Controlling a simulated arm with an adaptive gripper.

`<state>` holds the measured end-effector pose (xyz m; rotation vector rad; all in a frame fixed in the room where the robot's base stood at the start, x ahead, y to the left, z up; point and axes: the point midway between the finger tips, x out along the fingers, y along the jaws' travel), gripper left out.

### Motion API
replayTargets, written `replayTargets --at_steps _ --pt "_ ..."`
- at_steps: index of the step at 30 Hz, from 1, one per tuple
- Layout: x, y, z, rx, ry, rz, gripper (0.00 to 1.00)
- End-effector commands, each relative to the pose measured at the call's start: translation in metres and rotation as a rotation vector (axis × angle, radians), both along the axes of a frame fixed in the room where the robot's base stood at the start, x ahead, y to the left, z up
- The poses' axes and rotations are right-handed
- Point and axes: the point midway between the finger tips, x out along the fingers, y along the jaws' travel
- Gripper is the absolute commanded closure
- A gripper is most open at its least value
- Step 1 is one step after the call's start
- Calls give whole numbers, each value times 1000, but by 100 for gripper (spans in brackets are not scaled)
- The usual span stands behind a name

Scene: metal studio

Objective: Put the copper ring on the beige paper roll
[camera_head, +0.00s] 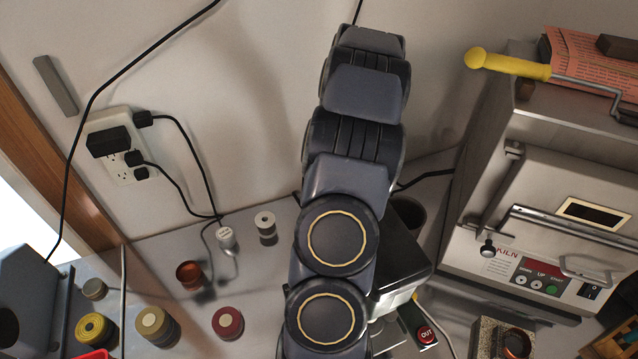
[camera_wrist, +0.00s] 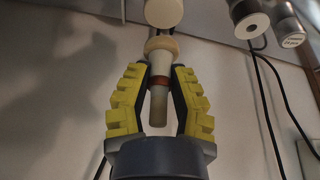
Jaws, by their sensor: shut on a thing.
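In the wrist view my gripper (camera_wrist: 161,72), with yellow fingers, is closed about a reddish-brown band that looks like the copper ring (camera_wrist: 159,82). A pale beige tapered piece (camera_wrist: 158,60) with a wider far end shows above and below this band. I cannot tell whether that piece is separate from the ring or part of what I hold. A cream round end (camera_wrist: 163,12) shows beyond it, apart from my fingertips. In the head view my arm hides my gripper and what it holds. A tan, beige-topped roll (camera_head: 155,325) stands at the lower left; I cannot tell which is the beige paper roll.
A white spool (camera_head: 265,222) and a white capped can (camera_head: 225,238) stand near the wall. A copper-brown cup (camera_head: 189,275), a red round pot (camera_head: 228,322) and a yellow roll (camera_head: 95,330) are at the left. The kiln (camera_head: 550,220) fills the right. Cords hang along the wall.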

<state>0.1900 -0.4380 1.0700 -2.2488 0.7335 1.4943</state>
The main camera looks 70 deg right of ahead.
Motion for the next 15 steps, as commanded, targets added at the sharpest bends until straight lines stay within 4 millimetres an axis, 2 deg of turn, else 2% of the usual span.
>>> replayTargets --at_steps 5,12,15 --pt "0 0 -12 3 -1 1 100" --pt "1 1 -44 4 0 0 100" --pt "0 0 -47 1 0 0 100"
